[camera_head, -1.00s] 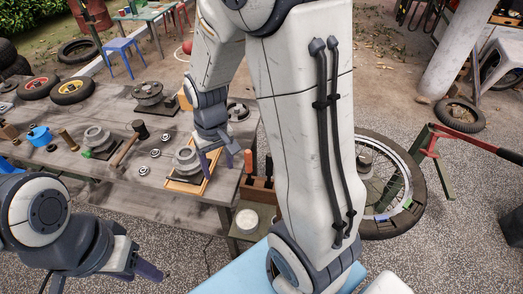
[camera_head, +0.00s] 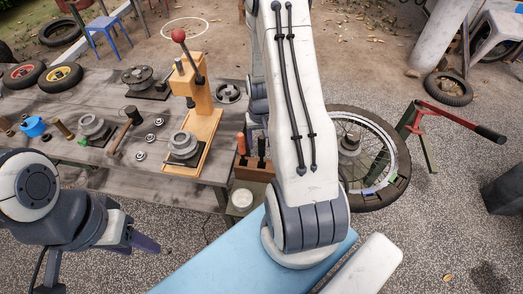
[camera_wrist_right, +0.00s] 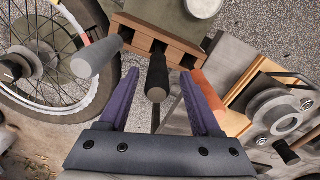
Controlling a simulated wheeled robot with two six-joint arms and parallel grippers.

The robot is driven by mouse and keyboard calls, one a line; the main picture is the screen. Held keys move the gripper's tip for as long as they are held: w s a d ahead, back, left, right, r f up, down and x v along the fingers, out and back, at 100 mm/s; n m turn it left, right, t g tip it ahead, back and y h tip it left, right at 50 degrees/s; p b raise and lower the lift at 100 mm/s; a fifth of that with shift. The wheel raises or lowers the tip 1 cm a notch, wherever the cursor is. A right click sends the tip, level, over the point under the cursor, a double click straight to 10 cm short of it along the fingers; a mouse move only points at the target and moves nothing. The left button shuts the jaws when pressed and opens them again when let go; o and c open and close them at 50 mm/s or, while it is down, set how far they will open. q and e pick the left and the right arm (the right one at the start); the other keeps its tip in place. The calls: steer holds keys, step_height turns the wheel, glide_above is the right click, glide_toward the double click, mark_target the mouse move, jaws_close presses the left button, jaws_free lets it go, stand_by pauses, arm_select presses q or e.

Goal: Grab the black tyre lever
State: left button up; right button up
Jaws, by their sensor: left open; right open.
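The black tyre lever (camera_wrist_right: 157,76) stands handle-up in a wooden rack (camera_wrist_right: 196,48) at the table's end. Its handle also shows in the head view (camera_head: 262,146), just left of my right arm. My right gripper (camera_wrist_right: 160,77) is open, with one purple finger on each side of the black handle; I cannot tell whether they touch it. In the head view it is mostly hidden by my arm. An orange handle (camera_wrist_right: 205,92) and a grey handle (camera_wrist_right: 96,58) stand on either side of the black one. My left gripper (camera_head: 148,245) is open and empty at lower left.
The wooden table (camera_head: 70,108) holds a wooden press (camera_head: 203,120) and several metal parts. A spoked wheel (camera_head: 400,150) and a stand with a red lever (camera_head: 455,118) are right of my right arm. A white tub (camera_head: 241,199) is below the rack.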

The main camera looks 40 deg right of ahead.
mark_target(261, 151)
steer(key=f, duration=0.1)
steer(key=s+f+p, duration=0.1)
steer(key=f, duration=0.1)
steer(key=shift+a+f, duration=0.1)
steer(key=shift+f, duration=0.1)
steer(key=shift+w+f, duration=0.1)
steer(key=shift+f, duration=0.45)
jaws_close()
steer(key=shift+r, duration=0.1)
